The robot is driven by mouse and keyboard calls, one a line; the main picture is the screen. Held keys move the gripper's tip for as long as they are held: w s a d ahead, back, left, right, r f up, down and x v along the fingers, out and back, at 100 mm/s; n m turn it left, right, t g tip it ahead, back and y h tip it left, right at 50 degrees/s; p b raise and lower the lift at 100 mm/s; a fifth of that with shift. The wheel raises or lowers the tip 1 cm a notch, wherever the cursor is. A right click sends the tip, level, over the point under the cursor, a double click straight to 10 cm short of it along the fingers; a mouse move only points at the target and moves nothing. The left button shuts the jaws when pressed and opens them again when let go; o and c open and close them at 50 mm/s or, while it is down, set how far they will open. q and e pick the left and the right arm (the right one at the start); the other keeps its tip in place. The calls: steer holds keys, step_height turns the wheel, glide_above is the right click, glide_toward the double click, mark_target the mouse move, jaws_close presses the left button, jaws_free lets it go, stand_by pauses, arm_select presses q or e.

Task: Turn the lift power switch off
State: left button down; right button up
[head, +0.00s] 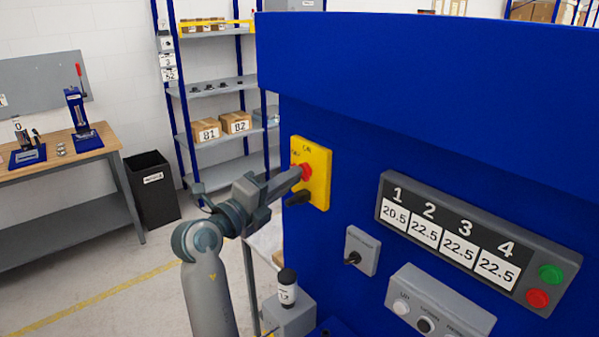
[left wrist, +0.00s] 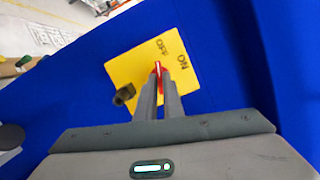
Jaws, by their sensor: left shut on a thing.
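The lift power switch is a yellow plate (head: 318,178) with a red knob (head: 306,171) on the blue machine's side. The plate also shows in the left wrist view (left wrist: 125,72), with OFF and ON lettering along its far side. The red knob (left wrist: 158,66) sits between my finger ends there, its tip showing. My left gripper (head: 297,172) reaches in from the left and is shut on the red knob. The fingers hide most of it, so its exact angle is hard to tell. My right gripper is not in view.
A black lever-like part (head: 297,199) sticks out at the plate's lower edge. Below are a grey box with a black knob (head: 361,250), a button box (head: 440,305) and a display panel (head: 475,240). A workbench (head: 60,165) and black bin (head: 153,188) stand left.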

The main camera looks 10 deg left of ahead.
arm_select(q)
steer(key=n, duration=0.3)
steer(key=shift+r+y, duration=0.1)
steer(key=shift+y, duration=0.2)
steer(key=c, duration=1.1)
jaws_free()
steer(key=shift+g, duration=0.3)
steer(key=shift+s, duration=0.1)
steer(key=v, duration=0.2)
steer(key=a+v, duration=0.1)
steer(key=v, duration=0.3)
steer(key=shift+a, duration=0.4)
steer(key=shift+d, duration=0.1)
